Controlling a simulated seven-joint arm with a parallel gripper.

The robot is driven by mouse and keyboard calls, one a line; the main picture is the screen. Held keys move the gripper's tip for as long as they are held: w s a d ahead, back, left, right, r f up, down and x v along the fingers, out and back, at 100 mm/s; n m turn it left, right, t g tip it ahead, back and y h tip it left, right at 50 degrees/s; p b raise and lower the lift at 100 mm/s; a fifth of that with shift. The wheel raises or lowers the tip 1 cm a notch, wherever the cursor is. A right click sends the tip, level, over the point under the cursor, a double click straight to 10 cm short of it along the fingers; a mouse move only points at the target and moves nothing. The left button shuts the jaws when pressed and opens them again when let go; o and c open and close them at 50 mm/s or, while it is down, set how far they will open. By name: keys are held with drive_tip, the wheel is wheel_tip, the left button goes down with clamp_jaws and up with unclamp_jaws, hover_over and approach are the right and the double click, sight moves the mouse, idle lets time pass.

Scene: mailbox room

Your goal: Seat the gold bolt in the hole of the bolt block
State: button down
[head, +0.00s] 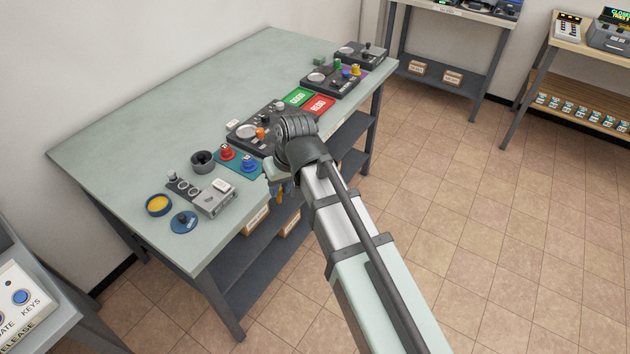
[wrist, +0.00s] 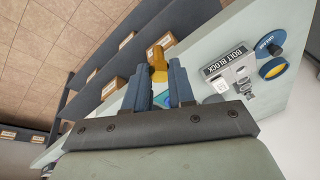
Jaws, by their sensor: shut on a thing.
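My gripper (wrist: 160,84) has its blue fingers shut on the gold bolt (wrist: 157,62), whose head shows past the fingertips in the wrist view. In the head view my gripper (head: 283,187) is at the table's front edge, mostly hidden by my wrist, with a bit of the gold bolt (head: 279,197) below it. The grey bolt block (head: 207,198) lies on the near end of the table, left of my gripper. It also shows in the wrist view (wrist: 232,68), right of the fingers, with its label readable. The bolt is apart from the block. I cannot tell which opening is its hole.
Around the block are a blue disc (head: 184,222), a yellow-centred dish (head: 159,205) and a dark ring-shaped part (head: 203,161). A teal mat (head: 236,159) with red and blue knobs lies behind my gripper. The table's (head: 130,150) left side is clear. Shelves with boxes sit below.

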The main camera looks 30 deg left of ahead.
drive_tip(key=s+a+r+n, duration=0.2)
drive_tip(key=s+a+n, duration=0.1)
drive_tip(key=s+a, duration=1.05)
drive_tip(key=w+a+m+t, duration=0.1)
drive_tip(key=w+a, duration=0.1)
drive_tip(key=w+a+r+m+t, duration=0.1)
drive_tip(key=a, duration=0.1)
drive_tip(key=shift+w+r+m+y, duration=0.1)
drive_tip(key=shift+w+m+y, duration=0.2)
drive_tip(key=shift+w+m, duration=0.1)
drive_tip(key=shift+f, duration=2.05)
drive_tip(key=shift+d+f, duration=0.1)
drive_tip(key=shift+f, duration=1.05)
drive_tip(key=c, duration=0.9)
unclamp_jaws()
drive_tip(key=shift+o, duration=0.6)
